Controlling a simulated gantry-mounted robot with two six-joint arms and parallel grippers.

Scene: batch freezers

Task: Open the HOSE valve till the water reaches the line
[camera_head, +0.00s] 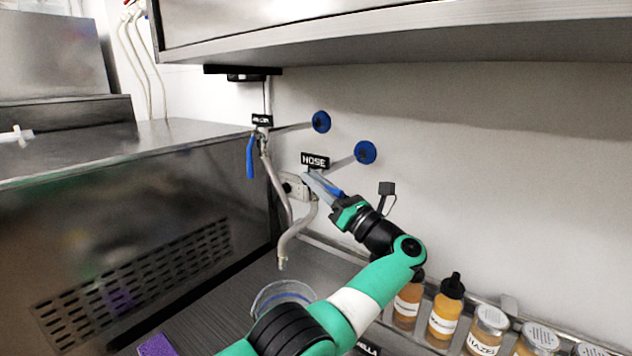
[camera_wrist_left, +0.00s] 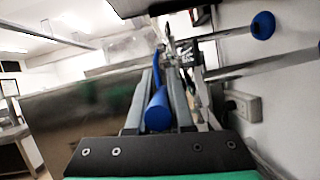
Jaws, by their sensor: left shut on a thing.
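The black HOSE label (camera_head: 315,160) marks a valve on a grey pipe by the back wall. My left gripper (camera_head: 322,182) is at this valve, shut on its blue handle (camera_head: 333,189). In the wrist view the blue handle (camera_wrist_left: 157,112) lies between the two grey fingers. A grey hose (camera_head: 288,243) hangs below the valve, its end above a clear container (camera_head: 268,293). My forearm hides part of this container. I cannot make out a water level, a line or a running stream. My right gripper is not in view.
A second valve with a hanging blue lever (camera_head: 250,157) and its own label is left of the HOSE valve. Several bottles and jars, such as an amber bottle (camera_head: 442,325), line the wall at lower right. A steel cabinet (camera_head: 150,220) bounds the left; a shelf overhangs above.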

